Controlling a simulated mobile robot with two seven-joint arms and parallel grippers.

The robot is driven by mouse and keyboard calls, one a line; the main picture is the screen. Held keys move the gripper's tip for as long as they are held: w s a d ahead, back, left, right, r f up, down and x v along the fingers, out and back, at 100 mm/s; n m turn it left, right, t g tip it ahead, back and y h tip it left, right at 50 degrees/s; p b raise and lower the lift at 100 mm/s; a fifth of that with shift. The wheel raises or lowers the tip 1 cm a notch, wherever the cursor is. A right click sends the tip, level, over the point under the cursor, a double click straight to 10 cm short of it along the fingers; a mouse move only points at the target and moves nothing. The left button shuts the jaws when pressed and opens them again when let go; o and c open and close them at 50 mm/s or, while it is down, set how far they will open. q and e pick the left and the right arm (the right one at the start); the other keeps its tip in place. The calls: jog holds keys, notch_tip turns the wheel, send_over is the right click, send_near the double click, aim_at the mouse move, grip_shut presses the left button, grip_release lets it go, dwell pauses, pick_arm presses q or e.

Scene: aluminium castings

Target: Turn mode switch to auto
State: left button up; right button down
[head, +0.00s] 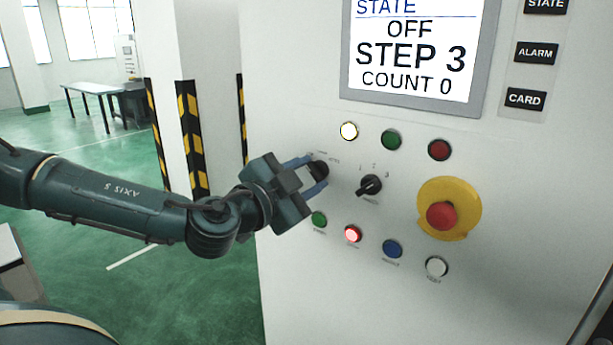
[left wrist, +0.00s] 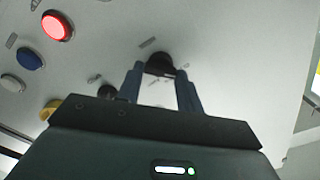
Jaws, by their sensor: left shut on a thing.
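The mode switch (head: 319,169) is a black rotary knob at the left of the control panel. My left gripper (head: 314,173) comes in from the left and its two blue-grey fingers are shut on this knob. In the left wrist view the knob (left wrist: 160,64) sits between the fingertips of the left gripper (left wrist: 161,78). The fingers cover part of the knob and its labels, so I cannot read which position it points to. The screen (head: 413,50) reads OFF, STEP 3, COUNT 0. My right gripper is not in view.
A second rotary selector (head: 369,186) is just right of the gripper. A red emergency button (head: 441,215) on a yellow base is farther right. A lit red button (head: 353,234) and a green button (head: 319,219) are below. A striped pillar (head: 191,130) stands behind my arm.

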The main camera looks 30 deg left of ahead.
pick_arm(q)
jog(key=shift+c, duration=1.1)
